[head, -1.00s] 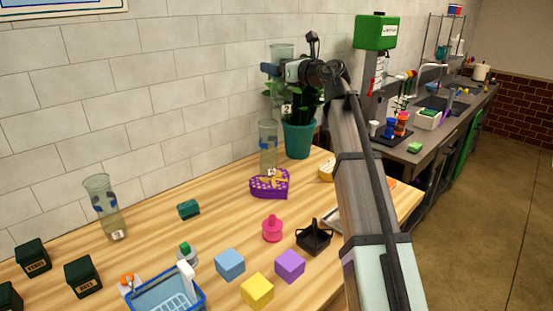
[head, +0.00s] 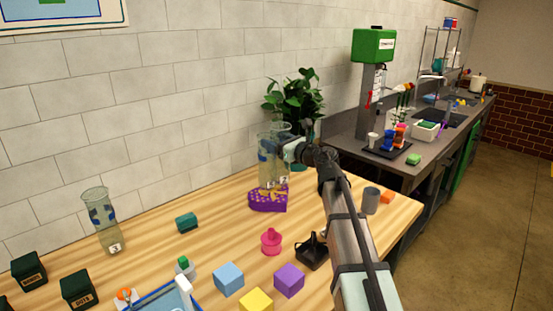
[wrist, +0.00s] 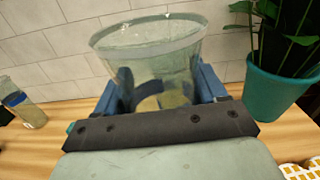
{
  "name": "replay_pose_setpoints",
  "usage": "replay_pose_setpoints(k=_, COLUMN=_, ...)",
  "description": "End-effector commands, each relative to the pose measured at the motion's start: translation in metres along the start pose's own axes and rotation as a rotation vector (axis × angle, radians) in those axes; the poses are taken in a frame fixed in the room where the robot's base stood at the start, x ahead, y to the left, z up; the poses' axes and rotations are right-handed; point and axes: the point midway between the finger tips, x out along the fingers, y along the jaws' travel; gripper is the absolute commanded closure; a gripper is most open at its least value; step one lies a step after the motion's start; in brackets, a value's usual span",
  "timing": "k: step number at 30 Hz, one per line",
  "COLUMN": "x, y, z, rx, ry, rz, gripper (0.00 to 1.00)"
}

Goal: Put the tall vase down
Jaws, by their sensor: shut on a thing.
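My gripper (head: 290,152) is shut on a clear glass vase tagged 2 (head: 284,168). In the wrist view the held vase (wrist: 150,55) stands between the blue fingers (wrist: 167,88), its wide rim toward the camera. The vase looks roughly upright, low over the back of the wooden table. Its base is hidden in the head view, so I cannot tell whether it touches the table. Another glass vase, tagged 1 (head: 266,160), overlaps it in the head view. A third vase, tagged 3 (head: 104,222), stands apart at the left.
A purple heart-shaped box (head: 268,202) lies in front of the vases. A potted plant (head: 293,98) is close behind my gripper; its teal pot (wrist: 275,90) shows in the wrist view. A grey cup (head: 371,200) stands to the right.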

Motion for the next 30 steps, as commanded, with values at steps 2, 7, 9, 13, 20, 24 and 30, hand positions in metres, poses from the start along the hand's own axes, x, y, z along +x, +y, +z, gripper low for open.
replay_pose_setpoints(k=2, x=0.0, y=0.001, z=-0.01, rx=0.001, ry=0.0, rz=0.0, gripper=1.0)
replay_pose_setpoints(k=7, x=0.0, y=0.001, z=-0.017, rx=0.0, ry=-0.001, rz=0.0, gripper=1.0)
replay_pose_setpoints(k=9, x=0.0, y=0.001, z=-0.019, rx=0.0, ry=-0.001, rz=0.0, gripper=1.0)
replay_pose_setpoints(k=13, x=0.0, y=0.002, z=-0.028, rx=0.002, ry=0.0, rz=0.0, gripper=1.0)
replay_pose_setpoints(k=20, x=0.0, y=0.003, z=-0.055, rx=0.001, ry=0.001, rz=0.0, gripper=1.0)
replay_pose_setpoints(k=24, x=0.0, y=0.003, z=-0.06, rx=0.0, ry=-0.002, rz=0.0, gripper=1.0)
replay_pose_setpoints(k=30, x=0.0, y=0.003, z=-0.06, rx=0.0, ry=-0.001, rz=0.0, gripper=1.0)
